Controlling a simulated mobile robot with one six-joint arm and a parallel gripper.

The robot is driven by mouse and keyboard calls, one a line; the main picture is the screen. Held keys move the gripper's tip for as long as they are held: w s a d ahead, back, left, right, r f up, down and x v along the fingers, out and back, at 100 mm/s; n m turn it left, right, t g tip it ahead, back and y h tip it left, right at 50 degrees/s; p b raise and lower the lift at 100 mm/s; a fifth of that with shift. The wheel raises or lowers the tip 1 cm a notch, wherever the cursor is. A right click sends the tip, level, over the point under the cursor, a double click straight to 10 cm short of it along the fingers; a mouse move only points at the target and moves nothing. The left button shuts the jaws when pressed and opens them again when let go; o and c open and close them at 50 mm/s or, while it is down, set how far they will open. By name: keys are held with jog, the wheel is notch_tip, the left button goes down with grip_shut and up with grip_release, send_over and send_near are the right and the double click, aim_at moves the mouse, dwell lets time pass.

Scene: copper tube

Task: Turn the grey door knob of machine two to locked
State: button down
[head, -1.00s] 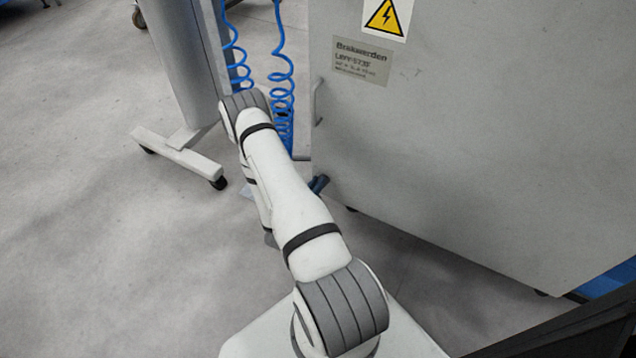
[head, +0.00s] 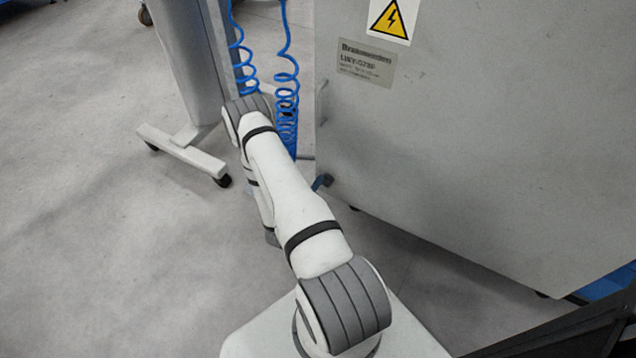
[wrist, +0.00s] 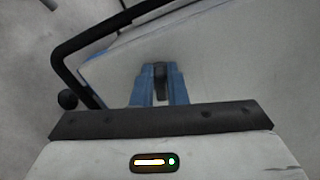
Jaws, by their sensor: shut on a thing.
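In the wrist view the two blue fingers of my gripper (wrist: 160,84) stand against a pale grey panel. They are shut on a small dark grey knob (wrist: 160,73), one finger on each side; its angle is hard to read. In the head view a bit of the blue gripper (head: 322,182) shows beside my arm, at the lower left edge of a large grey machine (head: 480,130). The knob is not visible there. The machine has a yellow warning sign and a label plate; no machine number can be made out.
Coiled blue hoses (head: 287,110) hang behind my arm. A grey stand (head: 185,150) on castors is further left. Floor at left is clear.

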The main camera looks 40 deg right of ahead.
jog(key=shift+w+a+f+n, duration=0.1)
jog(key=shift+w+n, duration=0.05)
jog(key=shift+n, duration=0.7)
jog(key=shift+w+f+n, duration=0.1)
jog(key=shift+n, duration=0.75)
jog(key=c, duration=1.4)
grip_release()
jog(key=shift+s, duration=0.15)
jog(key=shift+c, duration=0.2)
jog(key=p+v, duration=0.1)
jog(key=v, duration=0.6)
jog(key=shift+s+a+p, duration=0.15)
jog(key=shift+a+p, duration=0.2)
jog(key=shift+p, duration=0.05)
jog(key=shift+f, duration=0.1)
